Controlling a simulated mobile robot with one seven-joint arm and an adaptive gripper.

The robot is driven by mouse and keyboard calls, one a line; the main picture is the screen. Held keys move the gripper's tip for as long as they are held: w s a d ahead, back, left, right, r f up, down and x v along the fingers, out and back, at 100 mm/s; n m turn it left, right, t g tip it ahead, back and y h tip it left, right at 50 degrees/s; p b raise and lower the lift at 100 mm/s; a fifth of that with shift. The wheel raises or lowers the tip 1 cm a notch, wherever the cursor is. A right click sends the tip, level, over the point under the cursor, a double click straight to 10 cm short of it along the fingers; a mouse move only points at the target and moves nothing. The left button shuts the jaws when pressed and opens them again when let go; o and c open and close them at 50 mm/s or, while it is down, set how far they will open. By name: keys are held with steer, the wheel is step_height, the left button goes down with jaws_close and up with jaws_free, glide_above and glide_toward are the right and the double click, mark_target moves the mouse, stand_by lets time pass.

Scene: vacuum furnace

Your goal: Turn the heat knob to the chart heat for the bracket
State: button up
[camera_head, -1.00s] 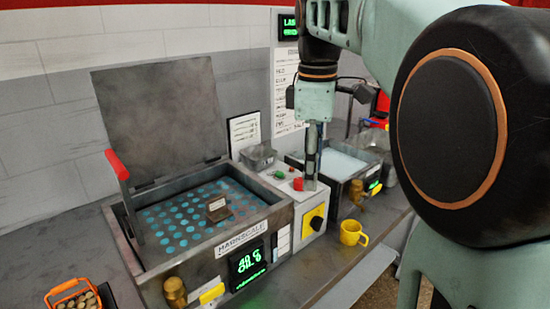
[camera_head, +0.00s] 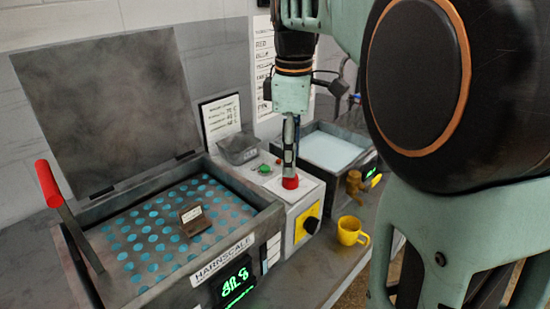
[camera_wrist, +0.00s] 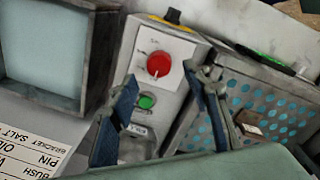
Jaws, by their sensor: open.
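The heat knob (camera_head: 311,226) is a black dial on a yellow plate, on the front face of the grey control box (camera_head: 297,207). Its yellow and black edge also shows at the top of the wrist view (camera_wrist: 172,17). A small chart (camera_head: 221,117) stands behind the tank.
The Harnscale tank (camera_head: 258,222) has its lid (camera_head: 110,110) raised and a small labelled brown piece (camera_head: 194,220) on its dotted surface. A green display (camera_head: 234,281) is on its front. A second bath (camera_head: 325,150) and a yellow mug (camera_head: 352,231) stand to the right.

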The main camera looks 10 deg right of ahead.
mark_target(290, 181)
steer(key=f, duration=0.5)
steer(key=shift+w+b, duration=0.2)
steer(key=shift+b, duration=0.1)
steer(key=c, duration=1.2)
steer(key=shift+o, duration=0.2)
